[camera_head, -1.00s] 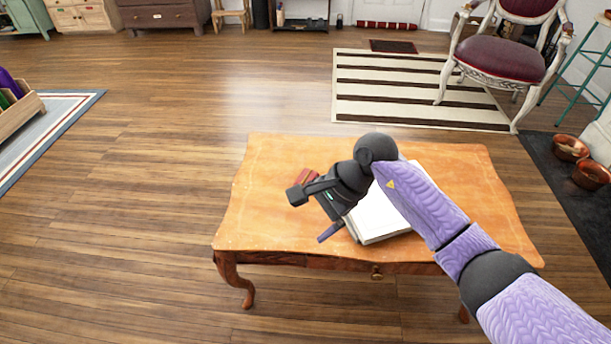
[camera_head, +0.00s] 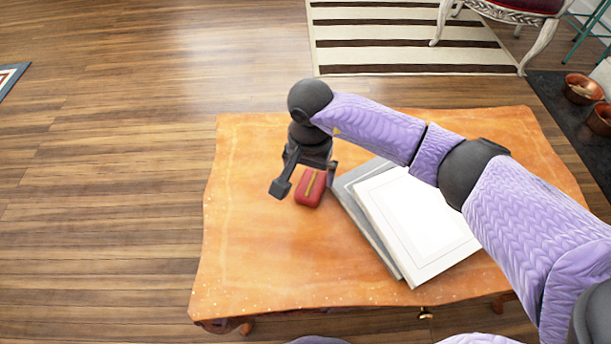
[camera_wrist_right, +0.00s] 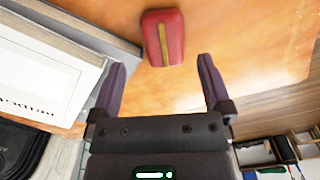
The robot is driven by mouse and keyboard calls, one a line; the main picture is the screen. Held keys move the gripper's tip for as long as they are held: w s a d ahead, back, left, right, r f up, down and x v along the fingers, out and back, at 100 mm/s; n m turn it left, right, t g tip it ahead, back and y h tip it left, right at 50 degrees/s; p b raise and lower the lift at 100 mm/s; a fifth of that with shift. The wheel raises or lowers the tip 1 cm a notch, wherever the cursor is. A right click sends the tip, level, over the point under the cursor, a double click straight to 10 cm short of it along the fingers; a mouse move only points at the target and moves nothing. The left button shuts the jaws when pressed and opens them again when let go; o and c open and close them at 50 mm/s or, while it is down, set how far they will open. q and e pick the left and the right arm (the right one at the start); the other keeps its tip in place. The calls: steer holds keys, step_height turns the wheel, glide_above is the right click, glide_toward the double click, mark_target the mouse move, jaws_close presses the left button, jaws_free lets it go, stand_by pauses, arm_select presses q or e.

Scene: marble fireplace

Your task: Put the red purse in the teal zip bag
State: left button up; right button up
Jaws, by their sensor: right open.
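The small red purse (camera_head: 310,190), with a yellow stripe along its middle, lies on the wooden table. My right gripper (camera_head: 306,177) is over the table at the purse, its two fingers apart. In the right wrist view the purse (camera_wrist_right: 173,38) lies beyond the fingertips of the open, empty gripper (camera_wrist_right: 161,75), roughly in line with the gap between them. I see no teal zip bag in these views. My left gripper is not in view.
The orange wooden table (camera_head: 255,255) has a grey-and-white stack of flat books (camera_head: 420,225) just right of the purse. The table left of the purse is clear. A striped rug (camera_head: 400,45) and chair legs are beyond the table.

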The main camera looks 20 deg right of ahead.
mark_target(308, 192)
step_height(308, 192, down, 7)
steer(key=b, duration=0.4)
steer(key=shift+a+f, duration=0.1)
steer(key=shift+f, duration=0.05)
steer(key=shift+f+b, duration=0.6)
steer(key=shift+f, duration=0.05)
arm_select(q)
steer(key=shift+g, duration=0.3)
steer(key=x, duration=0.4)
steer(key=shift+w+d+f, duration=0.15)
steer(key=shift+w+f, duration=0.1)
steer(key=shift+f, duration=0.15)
arm_select(e)
steer(key=shift+w+r, duration=0.1)
steer(key=shift+r, duration=0.1)
